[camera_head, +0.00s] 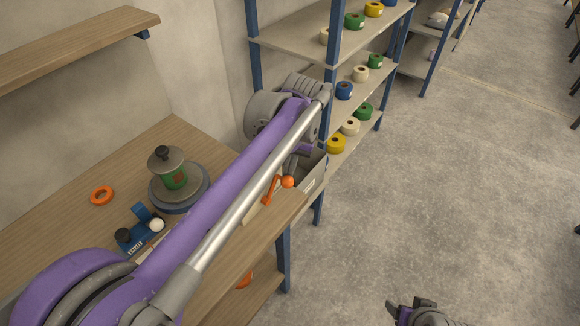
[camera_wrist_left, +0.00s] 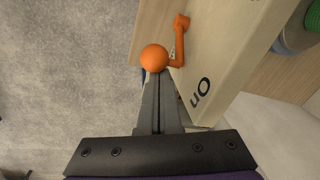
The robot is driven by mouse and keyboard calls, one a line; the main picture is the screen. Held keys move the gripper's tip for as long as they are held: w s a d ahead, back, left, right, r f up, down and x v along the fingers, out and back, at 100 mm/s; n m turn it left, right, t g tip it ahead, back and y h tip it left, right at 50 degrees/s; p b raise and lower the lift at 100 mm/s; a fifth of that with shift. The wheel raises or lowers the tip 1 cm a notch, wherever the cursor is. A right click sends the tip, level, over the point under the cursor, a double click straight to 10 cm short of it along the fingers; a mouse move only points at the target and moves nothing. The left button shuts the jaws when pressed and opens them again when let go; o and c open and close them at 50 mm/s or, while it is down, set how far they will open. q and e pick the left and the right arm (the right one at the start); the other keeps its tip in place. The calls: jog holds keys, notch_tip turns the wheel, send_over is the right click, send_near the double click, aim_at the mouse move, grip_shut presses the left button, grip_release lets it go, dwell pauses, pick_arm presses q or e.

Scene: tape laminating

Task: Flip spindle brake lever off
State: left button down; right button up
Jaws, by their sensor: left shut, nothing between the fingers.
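The orange brake lever (camera_head: 268,192) with its round orange knob (camera_head: 288,182) is at the right end of the wooden bench, by a pale housing. In the left wrist view the knob (camera_wrist_left: 154,58) is right at my fingertips, and the lever arm (camera_wrist_left: 179,40) bends away from it. The pale housing face (camera_wrist_left: 215,70) carries the word "On" beside the lever. My left gripper (camera_head: 290,170) is shut and empty, its tips at the knob; I cannot tell whether they touch. My right gripper (camera_head: 418,310) is at the bottom edge, away from the bench, its fingers unclear.
On the bench (camera_head: 55,225) are a grey spindle (camera_head: 170,175) with a green roll, an orange ring (camera_head: 101,195) and a blue dispenser (camera_head: 140,228). A shelf rack (camera_head: 290,42) with tape rolls is behind; the floor at right is clear.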

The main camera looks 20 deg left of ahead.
aim_at(281, 179)
pick_arm(q)
jog(key=shift+s+a+r+t, duration=0.15)
jog(key=shift+s+r+t, duration=0.05)
jog(key=shift+s+t, duration=0.1)
jog(key=shift+s+a+r+t+h+p, duration=0.25)
jog(key=shift+s+r+t+h+p, duration=0.2)
jog(key=shift+s+t+p, duration=0.3)
jog(key=shift+s+a+r+t+h+p, duration=0.2)
jog(key=shift+s+t, duration=0.15)
jog(key=shift+t, duration=0.15)
jog(key=shift+s+a+r+t+h+p, duration=0.1)
jog(key=shift+s+t+p, duration=0.1)
jog(key=shift+s+t, duration=0.2)
jog(key=s+a+f+t+h+p, duration=0.1)
jog(key=s+a+t+p, duration=0.1)
jog(key=s, duration=0.5)
jog(key=shift+a+n+t+p, duration=0.3)
jog(key=shift+t+p, duration=0.45)
jog(key=shift+t, duration=0.5)
jog(key=shift+s+f+h, duration=0.2)
jog(key=shift+f+h, duration=0.05)
